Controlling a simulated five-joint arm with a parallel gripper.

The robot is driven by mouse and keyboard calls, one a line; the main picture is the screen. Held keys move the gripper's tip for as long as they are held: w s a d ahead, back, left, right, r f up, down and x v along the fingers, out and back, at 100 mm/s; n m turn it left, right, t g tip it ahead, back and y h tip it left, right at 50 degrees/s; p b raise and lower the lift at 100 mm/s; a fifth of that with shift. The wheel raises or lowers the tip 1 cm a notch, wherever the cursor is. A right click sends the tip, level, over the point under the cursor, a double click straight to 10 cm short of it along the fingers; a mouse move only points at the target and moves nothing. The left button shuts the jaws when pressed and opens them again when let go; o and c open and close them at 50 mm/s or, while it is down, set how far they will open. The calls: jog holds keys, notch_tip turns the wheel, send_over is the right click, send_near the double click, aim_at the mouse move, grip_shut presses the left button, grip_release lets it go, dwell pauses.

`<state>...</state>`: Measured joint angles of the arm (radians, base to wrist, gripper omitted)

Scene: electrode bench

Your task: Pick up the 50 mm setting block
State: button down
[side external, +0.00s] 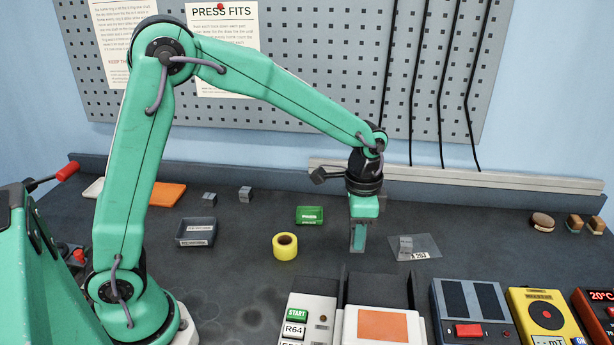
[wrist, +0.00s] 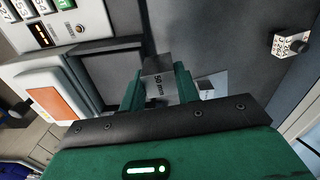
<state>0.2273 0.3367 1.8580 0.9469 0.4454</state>
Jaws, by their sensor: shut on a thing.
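The 50 mm setting block (wrist: 157,72) is a grey metal block with "50 mm" printed on its face. In the wrist view it sits between the two green fingers of my gripper (wrist: 158,92), which are shut on it. In the side view my gripper (side external: 358,245) points straight down over the bench, right of the yellow tape roll. The block is mostly hidden by the fingers there, and I cannot tell whether it touches the bench.
Another grey block (side external: 405,243) lies on a clear bag (side external: 428,243) close to the right of my gripper. Instruments (side external: 470,312) line the front.

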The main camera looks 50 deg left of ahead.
jog(key=shift+s+d+r, duration=0.15)
jog(key=shift+d+r, duration=0.05)
jog(key=shift+a, duration=0.1)
dwell(0.4)
